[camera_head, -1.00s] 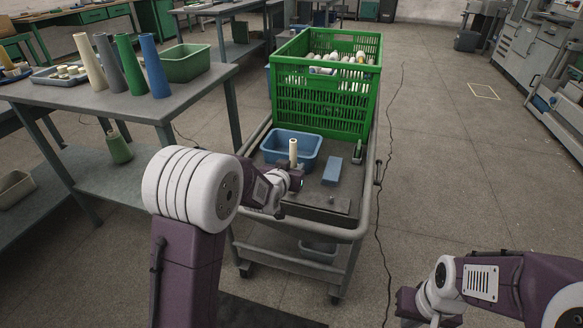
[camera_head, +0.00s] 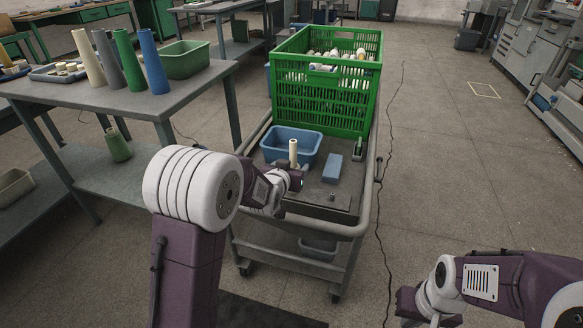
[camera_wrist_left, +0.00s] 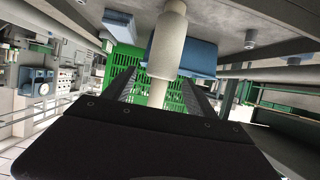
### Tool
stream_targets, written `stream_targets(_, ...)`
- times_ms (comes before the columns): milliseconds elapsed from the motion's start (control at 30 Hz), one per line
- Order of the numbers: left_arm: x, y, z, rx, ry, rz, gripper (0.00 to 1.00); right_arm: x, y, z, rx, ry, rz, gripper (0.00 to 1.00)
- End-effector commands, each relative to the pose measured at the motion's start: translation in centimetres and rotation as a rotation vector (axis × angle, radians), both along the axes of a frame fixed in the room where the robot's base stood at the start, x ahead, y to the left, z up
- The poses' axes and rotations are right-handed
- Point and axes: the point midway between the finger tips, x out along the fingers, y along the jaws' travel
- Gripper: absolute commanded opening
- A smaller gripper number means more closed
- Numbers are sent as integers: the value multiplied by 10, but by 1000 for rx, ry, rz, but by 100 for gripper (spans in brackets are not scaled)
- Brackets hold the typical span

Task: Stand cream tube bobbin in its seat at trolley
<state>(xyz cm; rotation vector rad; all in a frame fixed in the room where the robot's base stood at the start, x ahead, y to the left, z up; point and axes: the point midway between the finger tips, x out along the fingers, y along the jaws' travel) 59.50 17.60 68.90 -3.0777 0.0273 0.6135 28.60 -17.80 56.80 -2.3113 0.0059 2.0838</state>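The cream tube bobbin (camera_head: 293,152) stands upright on the trolley (camera_head: 345,215), in front of the blue bin. In the left wrist view, which is upside down, the tube (camera_wrist_left: 168,48) shows between the two dark fingers of my left gripper (camera_wrist_left: 160,88). Gaps show on both sides of the tube, so the gripper is open. In the head view, my left gripper (camera_head: 285,181) is beside the tube's lower part, and its fingers are mostly hidden. The tube's foot and seat are hidden there. My right gripper (camera_head: 420,305) is low at right, fingers unclear.
A blue bin (camera_head: 310,146), a blue block (camera_head: 332,168) and a tall green crate (camera_head: 322,100) are on the trolley. The table at left holds several coloured cones and a green bin (camera_head: 186,60).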

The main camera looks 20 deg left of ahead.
Motion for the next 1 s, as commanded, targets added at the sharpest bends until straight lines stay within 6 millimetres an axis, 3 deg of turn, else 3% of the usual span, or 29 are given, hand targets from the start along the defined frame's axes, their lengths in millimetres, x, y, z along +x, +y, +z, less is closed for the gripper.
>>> stream_targets(267,-2,0,1,0,1,0,65,0,0,1,0,0,0,0)
stream_targets(700,-74,1,34,0,0,0,65,0,0,30,0,0,0,0)
stream_targets(1000,-84,1,35,0,0,0,65,0,0,30,0,0,0,0)
